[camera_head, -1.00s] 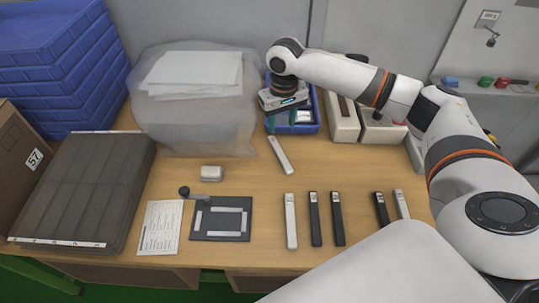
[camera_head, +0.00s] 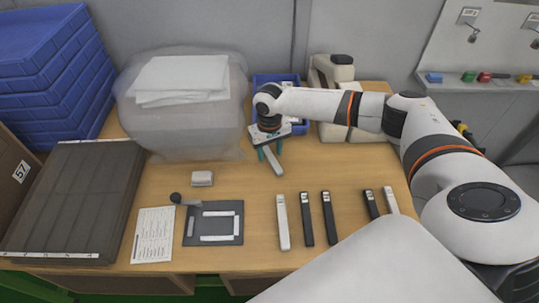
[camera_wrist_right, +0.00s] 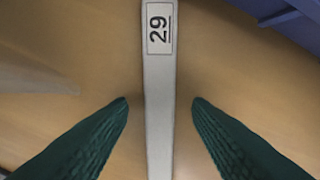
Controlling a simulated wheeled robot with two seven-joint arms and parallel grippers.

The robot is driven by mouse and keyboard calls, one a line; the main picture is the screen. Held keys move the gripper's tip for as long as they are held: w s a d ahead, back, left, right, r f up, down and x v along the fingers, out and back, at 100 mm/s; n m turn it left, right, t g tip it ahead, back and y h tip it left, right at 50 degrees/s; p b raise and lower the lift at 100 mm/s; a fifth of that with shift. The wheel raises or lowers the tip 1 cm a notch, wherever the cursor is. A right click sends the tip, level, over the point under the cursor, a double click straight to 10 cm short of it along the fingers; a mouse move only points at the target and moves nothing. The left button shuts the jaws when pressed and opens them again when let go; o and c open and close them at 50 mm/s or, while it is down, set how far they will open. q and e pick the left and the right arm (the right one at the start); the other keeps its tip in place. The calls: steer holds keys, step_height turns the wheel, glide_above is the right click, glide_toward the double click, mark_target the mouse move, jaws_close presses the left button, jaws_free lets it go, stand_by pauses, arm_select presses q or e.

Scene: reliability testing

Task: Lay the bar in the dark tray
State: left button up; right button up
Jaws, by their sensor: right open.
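A light grey bar (camera_head: 274,164) lies on the table below my right gripper (camera_head: 270,153). In the right wrist view the bar (camera_wrist_right: 159,80) shows a label reading 29 and runs between the two dark green fingers (camera_wrist_right: 161,101). The fingers are open, with a gap on each side of the bar. The near part of the bar runs out of the wrist picture. The dark tray (camera_head: 75,195), wide and flat with long sections, stands at the left of the table. No bar is visible in it. My left gripper is not in view.
A blue bin (camera_head: 298,128) stands behind my right gripper. Several light and dark bars (camera_head: 307,218) lie at the front right. A dark plate (camera_head: 191,236) with light strips, a paper sheet (camera_head: 154,233) and a small white block (camera_head: 202,178) lie mid-table. A wrapped bundle (camera_head: 185,125) stands behind.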

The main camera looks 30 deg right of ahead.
steer(key=shift+f, duration=0.15)
jaws_close()
